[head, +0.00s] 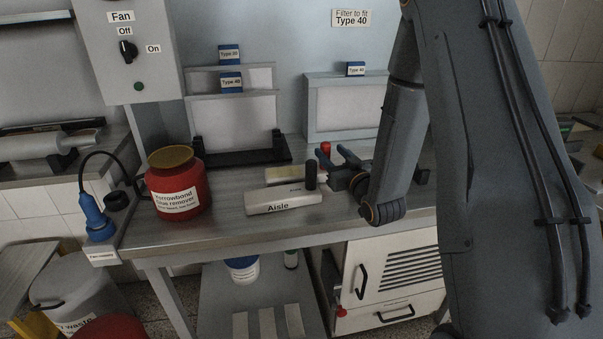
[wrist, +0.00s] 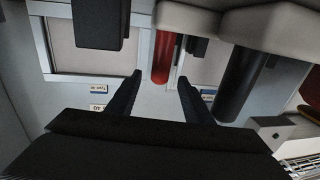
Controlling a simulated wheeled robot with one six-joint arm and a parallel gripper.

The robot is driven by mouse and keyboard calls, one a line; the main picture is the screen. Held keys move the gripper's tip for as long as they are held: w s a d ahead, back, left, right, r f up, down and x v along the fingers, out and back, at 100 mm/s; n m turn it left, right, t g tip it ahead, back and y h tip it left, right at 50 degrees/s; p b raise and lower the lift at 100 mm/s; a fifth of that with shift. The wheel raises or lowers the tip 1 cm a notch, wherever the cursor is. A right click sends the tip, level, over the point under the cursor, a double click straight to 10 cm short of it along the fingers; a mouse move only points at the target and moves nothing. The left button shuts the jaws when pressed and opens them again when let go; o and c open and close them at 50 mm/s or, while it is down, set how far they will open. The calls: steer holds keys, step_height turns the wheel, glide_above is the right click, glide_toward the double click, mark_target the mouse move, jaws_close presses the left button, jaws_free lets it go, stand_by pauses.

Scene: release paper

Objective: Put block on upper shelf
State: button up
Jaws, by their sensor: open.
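My gripper (head: 330,153) is open and empty above the workbench, its fingers pointing toward the back wall. A small red upright piece (head: 325,149) stands close to the fingertips. In the wrist view, the red piece (wrist: 163,57) shows just beyond and between the fingertips of my gripper (wrist: 160,79); I cannot tell whether they touch it. A black cylinder (head: 311,177) stands nearby; it also shows in the wrist view (wrist: 240,85). A white block-like box (head: 284,202) marked "Aisle" lies in front. I cannot tell which piece is the task's block.
A red jar (head: 178,185) stands at left on the bench (head: 230,232). Framed panels (head: 235,122) stand behind on a black holder. A lower shelf (head: 218,295) under the bench holds a white tub (head: 242,269). A vented white cabinet (head: 390,270) is beneath my arm.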

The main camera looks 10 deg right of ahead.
mark_target(328, 149)
steer(key=shift+w+a+p, duration=0.2)
steer(key=shift+w+p, duration=0.15)
steer(key=shift+w, duration=0.75)
steer(key=shift+w+a+p, duration=0.2)
steer(key=shift+w+p, duration=0.1)
steer(key=shift+w, duration=0.8)
jaws_close()
